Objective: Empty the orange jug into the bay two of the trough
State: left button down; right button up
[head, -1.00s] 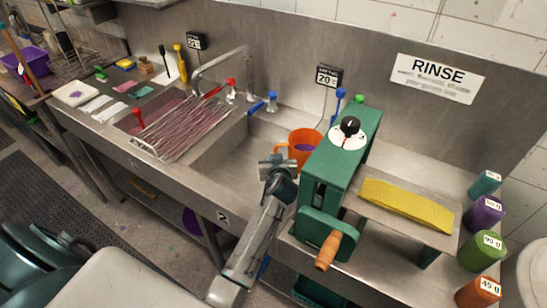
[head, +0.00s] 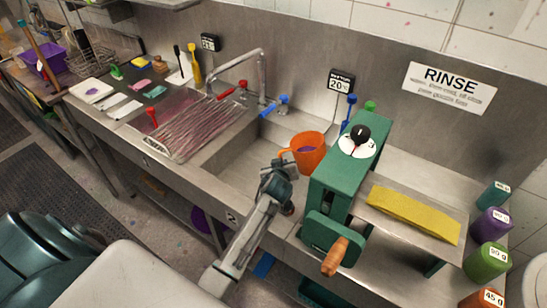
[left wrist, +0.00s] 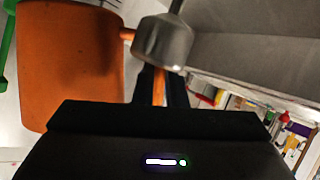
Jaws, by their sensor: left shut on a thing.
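The orange jug (head: 310,160) holds purple liquid. In the head view it looks upright, just left of the green machine, beside the trough. My left gripper (head: 277,170) is at its left side, shut on its handle. The left wrist view shows the jug's orange wall (left wrist: 70,60) large at the left, with the handle (left wrist: 159,88) running down between the dark fingers. The steel trough (head: 225,160) has a "2" label (head: 232,217) on its front face. My left arm hides part of the trough near the jug. My right gripper is not in view.
The green machine (head: 340,175) with a crank stands close right of the jug. A tap (head: 262,65) and blue lever (head: 273,106) stand behind the trough. Colored bottles (head: 490,222) line the right edge.

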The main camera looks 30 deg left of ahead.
pick_arm(q)
jog(key=shift+s+a+f+n+h, duration=0.1)
jog(key=shift+a+f+n+h, duration=0.25)
jog(key=shift+a+n+h, duration=0.55)
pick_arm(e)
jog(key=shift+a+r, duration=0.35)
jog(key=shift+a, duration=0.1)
pick_arm(q)
jog(key=shift+f+n+h, duration=0.3)
jog(key=shift+h, duration=0.1)
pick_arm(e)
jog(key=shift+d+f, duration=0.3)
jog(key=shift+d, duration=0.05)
pick_arm(q)
jog(key=shift+d+f+n+h+b, duration=0.15)
jog(key=shift+f+n+h+b, duration=0.35)
jog(key=shift+b, duration=0.5)
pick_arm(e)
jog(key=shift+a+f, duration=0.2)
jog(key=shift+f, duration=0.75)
